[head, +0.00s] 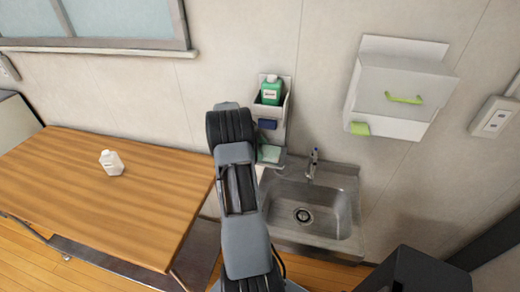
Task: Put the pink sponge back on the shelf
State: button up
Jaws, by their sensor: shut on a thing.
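I see no pink sponge in the head view. My arm rises through the middle of the picture and hides part of the wall and sink edge. My gripper does not show; it is hidden behind the arm or out of frame. A small wall shelf (285,113) beside the arm holds a green bottle (271,91).
A steel sink (338,213) with a tap (313,164) is right of my arm. A white wall box (390,97) with a green handle hangs above, with a lime-green piece (360,129) at its lower edge.

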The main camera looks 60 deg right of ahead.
jog(key=shift+f, duration=0.2)
jog(key=o, duration=0.9)
jog(key=shift+o, duration=0.2)
jog(key=shift+r, duration=0.1)
